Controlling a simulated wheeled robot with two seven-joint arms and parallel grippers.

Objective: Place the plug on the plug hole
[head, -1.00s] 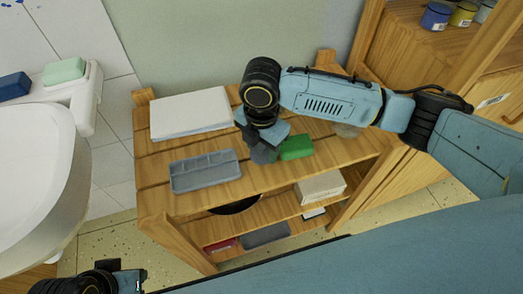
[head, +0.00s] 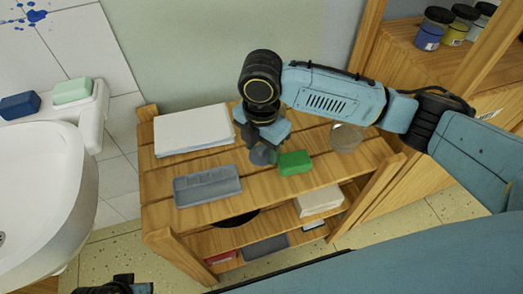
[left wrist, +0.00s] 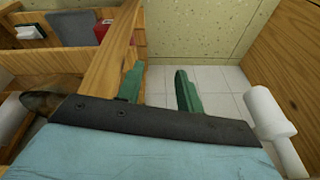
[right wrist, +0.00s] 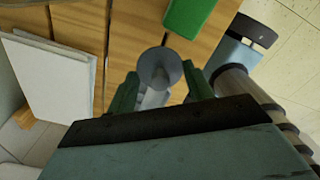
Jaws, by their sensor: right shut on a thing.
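A small grey plug (head: 261,156) is held in my right gripper (head: 266,143) over the wooden shelf unit, just left of a green block. In the right wrist view, the plug's round grey disc (right wrist: 159,68) and its stem sit between the green fingers, which are closed around it. The white sink (head: 45,170) is at the left in the head view. A dark round spot at the left picture edge, inside the basin, looks like the plug hole (head: 2,238). My left gripper (left wrist: 158,90) is open and empty, pointing at the floor beside the shelf unit.
The shelf top (head: 330,173) holds a white book or paper stack (head: 193,130), a grey tray (head: 207,186), the green block (head: 295,162) and a clear jar (head: 346,138). Blue soap (head: 20,106) and green soap (head: 73,91) rest on the sink ledge. A cabinet with paint jars (head: 433,28) stands right.

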